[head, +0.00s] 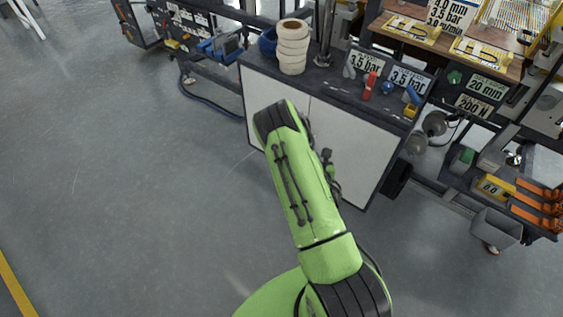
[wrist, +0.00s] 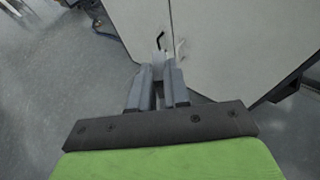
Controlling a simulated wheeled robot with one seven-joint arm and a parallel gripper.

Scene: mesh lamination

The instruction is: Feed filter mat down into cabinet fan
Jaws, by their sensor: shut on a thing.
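My gripper (wrist: 160,72) is in front of the pale doors of a cabinet (wrist: 225,35) in the wrist view. Its fingers are close together, shut on a small pale grey thing (wrist: 159,57) at their tips; I cannot tell whether it is the filter mat. A black hooked handle (wrist: 160,40) on the cabinet is just beyond the fingertips. I cannot make out a cabinet fan in either view.
The cabinet's dark top holds a stack of cream rolls (head: 292,48), a red-handled tool (head: 369,86) and sign plates (head: 408,80). A bench with orange parts (head: 537,205) and a grey bin (head: 496,227) is at right. The floor (head: 130,190) at left is clear.

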